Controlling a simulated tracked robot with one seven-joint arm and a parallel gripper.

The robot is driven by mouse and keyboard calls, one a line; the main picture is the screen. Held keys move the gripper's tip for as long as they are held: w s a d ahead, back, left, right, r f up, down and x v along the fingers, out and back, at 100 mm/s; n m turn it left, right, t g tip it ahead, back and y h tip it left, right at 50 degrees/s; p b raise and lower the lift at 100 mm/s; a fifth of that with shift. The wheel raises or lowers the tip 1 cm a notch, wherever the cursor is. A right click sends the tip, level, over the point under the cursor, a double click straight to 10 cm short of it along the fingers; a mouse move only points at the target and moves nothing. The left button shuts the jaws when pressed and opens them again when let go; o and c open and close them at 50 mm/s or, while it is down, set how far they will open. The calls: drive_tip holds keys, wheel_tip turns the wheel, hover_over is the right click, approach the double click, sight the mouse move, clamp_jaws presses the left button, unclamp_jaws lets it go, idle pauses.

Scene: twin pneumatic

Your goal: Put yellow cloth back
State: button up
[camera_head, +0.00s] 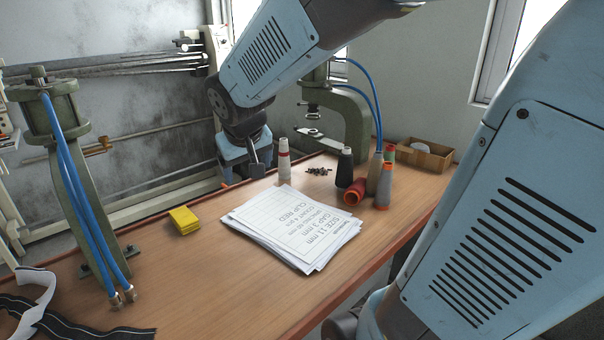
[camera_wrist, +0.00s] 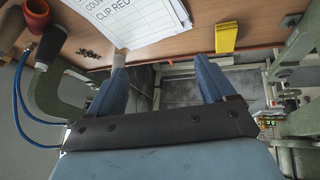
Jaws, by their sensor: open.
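The yellow cloth (camera_head: 184,220) is a small folded stack lying on the wooden table, left of the stack of papers. It also shows in the wrist view (camera_wrist: 227,37) near the table edge, ahead of the right finger and apart from it. My gripper (camera_head: 256,170) is near the far edge of the table, beside the white bottle. In the wrist view my gripper (camera_wrist: 160,72) has its two blue fingers spread wide with nothing held between them. Where the cloth belongs is not clear from these views.
A paper stack (camera_head: 298,226) covers the table's middle. Thread spools (camera_head: 345,167), a white bottle (camera_head: 283,160) and a cardboard box (camera_head: 424,157) stand to the right. Green presses with blue hoses stand at left (camera_head: 62,150) and back (camera_head: 352,125). A zipper tape (camera_head: 60,318) lies front left.

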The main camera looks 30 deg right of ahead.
drive_tip(key=s+d+r, duration=0.1)
drive_tip(key=s+d, duration=0.2)
drive_tip(key=s, duration=0.4)
drive_tip(key=s+d+r+m+y, duration=0.1)
drive_tip(key=s+d+r, duration=0.1)
drive_tip(key=s, duration=0.6)
drive_tip(key=shift+d+r, duration=0.25)
drive_tip(key=shift+d, duration=0.25)
